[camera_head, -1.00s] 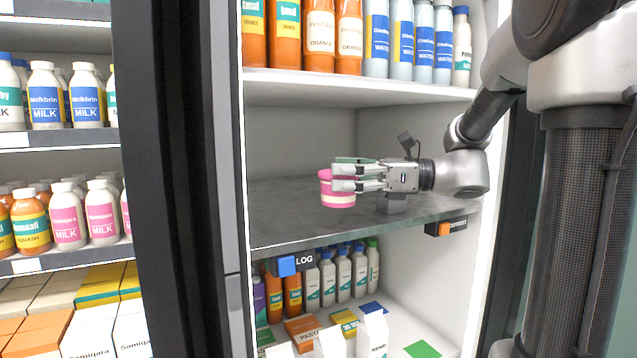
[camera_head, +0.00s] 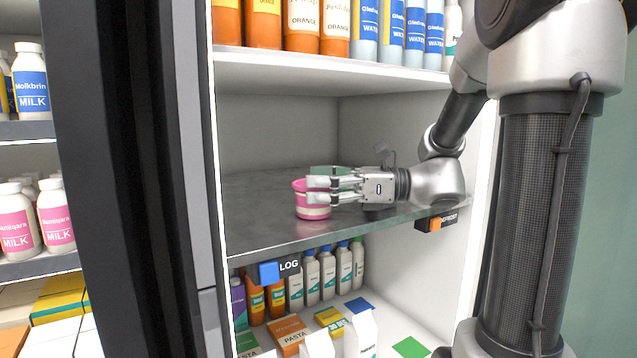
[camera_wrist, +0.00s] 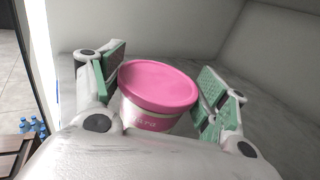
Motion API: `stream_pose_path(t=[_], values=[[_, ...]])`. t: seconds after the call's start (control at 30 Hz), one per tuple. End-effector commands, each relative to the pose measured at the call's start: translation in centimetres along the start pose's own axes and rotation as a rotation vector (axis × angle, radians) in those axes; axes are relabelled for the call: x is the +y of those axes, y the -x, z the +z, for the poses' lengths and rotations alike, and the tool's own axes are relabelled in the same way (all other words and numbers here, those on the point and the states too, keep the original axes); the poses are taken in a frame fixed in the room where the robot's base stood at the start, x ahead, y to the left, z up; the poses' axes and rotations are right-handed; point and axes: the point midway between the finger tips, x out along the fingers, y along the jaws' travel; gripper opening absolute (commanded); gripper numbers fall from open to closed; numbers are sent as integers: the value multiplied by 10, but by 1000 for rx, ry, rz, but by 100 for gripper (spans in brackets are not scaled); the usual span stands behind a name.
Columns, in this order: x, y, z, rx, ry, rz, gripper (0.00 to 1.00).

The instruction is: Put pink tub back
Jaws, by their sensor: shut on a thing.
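The pink tub (camera_head: 311,205) has a pink lid and a pale band with lettering. My gripper (camera_head: 318,190) reaches in from the right and is shut on the tub. In the wrist view, the tub (camera_wrist: 158,88) sits between the green-padded fingers of my gripper (camera_wrist: 160,100). I cannot tell whether the tub's base touches the shelf.
Orange and water bottles (camera_head: 350,30) stand on the white shelf above (camera_head: 330,75). A dark door frame (camera_head: 120,150) stands left. The grey shelf is otherwise bare.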

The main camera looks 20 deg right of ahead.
Motion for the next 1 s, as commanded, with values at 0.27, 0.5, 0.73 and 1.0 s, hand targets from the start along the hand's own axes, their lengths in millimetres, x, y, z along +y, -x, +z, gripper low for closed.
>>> stream_pose_path(t=[0.27,0.5,0.73,1.0], values=[[0,0,-1,0,0,0,95],[0,0,0,0,1,0,95],[-1,24,3,0,1,-5,95],[-2,86,3,0,0,-6,95]])
